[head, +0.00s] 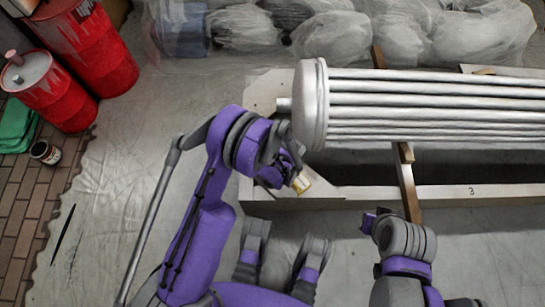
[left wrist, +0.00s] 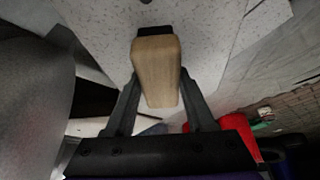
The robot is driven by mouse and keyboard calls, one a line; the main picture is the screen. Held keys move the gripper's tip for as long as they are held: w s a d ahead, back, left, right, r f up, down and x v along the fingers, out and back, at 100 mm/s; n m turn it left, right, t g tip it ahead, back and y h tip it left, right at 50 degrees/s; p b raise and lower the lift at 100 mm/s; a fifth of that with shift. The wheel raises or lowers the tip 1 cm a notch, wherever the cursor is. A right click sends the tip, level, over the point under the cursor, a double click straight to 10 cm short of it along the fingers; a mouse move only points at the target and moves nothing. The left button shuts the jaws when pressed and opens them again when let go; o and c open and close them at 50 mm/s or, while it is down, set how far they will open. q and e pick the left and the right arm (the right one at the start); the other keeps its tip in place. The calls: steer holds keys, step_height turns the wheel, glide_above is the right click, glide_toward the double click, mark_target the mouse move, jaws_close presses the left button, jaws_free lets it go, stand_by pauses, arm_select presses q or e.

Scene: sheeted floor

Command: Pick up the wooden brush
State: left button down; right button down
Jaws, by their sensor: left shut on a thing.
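The wooden brush (left wrist: 157,75) is between the two dark fingers of my left gripper (left wrist: 160,92) in the left wrist view. Its light wood body points toward the camera, with a dark part at its far end. In the head view the brush (head: 302,185) shows as a small tan piece at the end of my left gripper (head: 292,172), above the corner of the pale plinth. My left gripper is shut on it. My right gripper (head: 372,221) is at the lower right, seen from above, and its fingers are not clear.
A fluted grey column (head: 430,105) lies across wooden supports (head: 407,180) on a long pale plinth (head: 460,196). Red drums (head: 85,50) and a small tin (head: 45,152) stand at the left. Plastic-wrapped bundles (head: 390,40) line the back.

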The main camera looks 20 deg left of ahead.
arm_select(q)
steer(key=shift+r+p, duration=0.5)
step_height(320, 180, up, 10)
steer(key=shift+f+p, duration=0.25)
steer(key=shift+p, duration=0.95)
